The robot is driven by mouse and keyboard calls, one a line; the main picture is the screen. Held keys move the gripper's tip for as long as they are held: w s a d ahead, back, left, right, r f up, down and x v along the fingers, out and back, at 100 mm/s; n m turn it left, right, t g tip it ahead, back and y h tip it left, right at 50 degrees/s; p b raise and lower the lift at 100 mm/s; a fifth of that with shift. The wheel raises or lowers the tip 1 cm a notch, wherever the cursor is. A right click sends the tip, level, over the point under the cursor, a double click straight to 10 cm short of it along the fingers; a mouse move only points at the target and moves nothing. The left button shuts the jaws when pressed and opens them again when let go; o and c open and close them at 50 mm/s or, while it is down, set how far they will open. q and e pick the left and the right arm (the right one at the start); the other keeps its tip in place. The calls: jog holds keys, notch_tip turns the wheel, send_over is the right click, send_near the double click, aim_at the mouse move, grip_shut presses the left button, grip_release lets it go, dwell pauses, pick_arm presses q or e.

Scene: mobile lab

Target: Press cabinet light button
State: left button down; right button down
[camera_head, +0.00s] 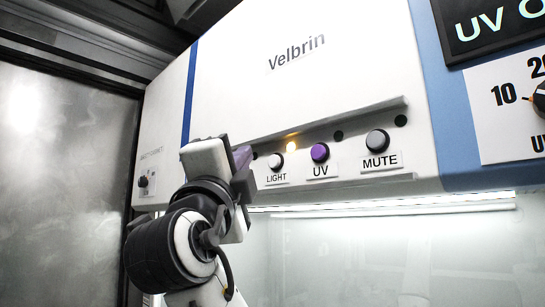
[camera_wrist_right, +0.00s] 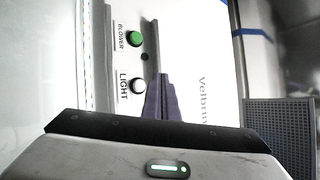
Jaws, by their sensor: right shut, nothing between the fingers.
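The round white LIGHT button (camera_head: 276,161) sits on the sloped control strip of the Velbrin cabinet, above its printed label. It also shows in the right wrist view (camera_wrist_right: 137,86), just left of my fingertips. My right gripper (camera_head: 246,158) is shut and empty, its fingers close to the panel left of the LIGHT button in the head view. In the right wrist view the purplish fingers (camera_wrist_right: 162,80) are together and beside the button, not over it. I cannot tell whether they touch the panel. A small yellow lamp (camera_head: 292,147) glows above the button. My left gripper is not in view.
The purple UV button (camera_head: 320,152) and grey MUTE button (camera_head: 377,140) sit to the right. A green BLOWER button (camera_wrist_right: 134,39) shows in the wrist view. A ledge (camera_head: 340,118) overhangs the strip. A bright light strip (camera_head: 390,205) runs below the panel.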

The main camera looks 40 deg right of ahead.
aim_at(274, 161)
jog(key=d+b, duration=0.1)
jog(key=d, duration=0.2)
jog(key=shift+w+d, duration=0.15)
jog(key=shift+d, duration=0.1)
dwell(0.6)
dwell(1.3)
jog(key=shift+d+b, duration=0.4)
jog(key=shift+b, duration=0.05)
